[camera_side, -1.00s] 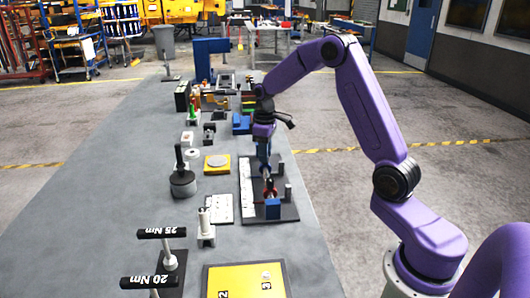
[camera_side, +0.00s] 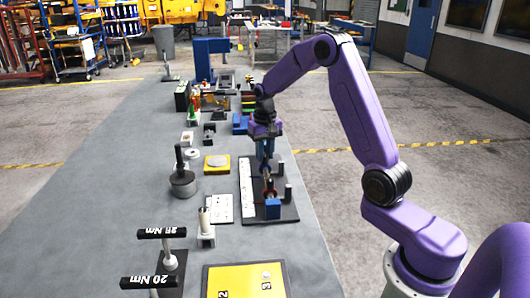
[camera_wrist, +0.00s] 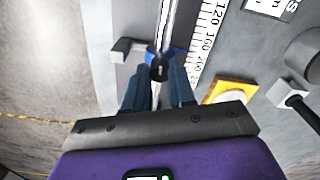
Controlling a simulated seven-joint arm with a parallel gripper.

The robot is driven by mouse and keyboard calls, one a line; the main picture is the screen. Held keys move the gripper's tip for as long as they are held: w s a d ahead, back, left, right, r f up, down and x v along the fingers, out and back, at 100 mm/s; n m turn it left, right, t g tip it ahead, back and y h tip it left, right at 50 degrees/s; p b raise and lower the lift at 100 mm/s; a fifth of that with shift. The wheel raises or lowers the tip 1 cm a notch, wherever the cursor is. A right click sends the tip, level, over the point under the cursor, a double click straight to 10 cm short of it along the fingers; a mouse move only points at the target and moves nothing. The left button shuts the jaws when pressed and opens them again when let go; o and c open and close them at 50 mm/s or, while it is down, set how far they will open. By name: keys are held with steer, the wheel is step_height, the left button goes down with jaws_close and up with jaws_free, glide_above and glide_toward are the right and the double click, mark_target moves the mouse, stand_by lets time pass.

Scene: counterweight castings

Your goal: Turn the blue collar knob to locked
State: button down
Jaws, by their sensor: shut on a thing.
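The blue collar (camera_wrist: 176,52) sits around a bright rod (camera_wrist: 166,22) in the wrist view. A black knob (camera_wrist: 159,70) on it faces the camera, between the fingertips of my gripper (camera_wrist: 159,76). The gripper is shut on this knob. In the side view my gripper (camera_side: 265,150) points down at the rod fixture, and its fingers and the arm hide most of the collar. I cannot read any locked marking.
The fixture's dark base plate (camera_side: 286,212) carries grey posts (camera_side: 281,168) beside the rod. A white scale strip (camera_wrist: 209,38) runs along it. A yellow pad (camera_wrist: 232,89) and a round weight with a black handle (camera_side: 183,184) stand to the left in the side view.

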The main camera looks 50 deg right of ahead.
mark_target(265, 156)
steer(key=shift+r+m, duration=0.1)
steer(key=shift+m, duration=0.4)
steer(key=c, duration=0.9)
jaws_free()
steer(key=shift+c, duration=0.2)
step_height(265, 156, up, 17)
steer(key=shift+r, duration=0.2)
steer(key=shift+a, duration=0.1)
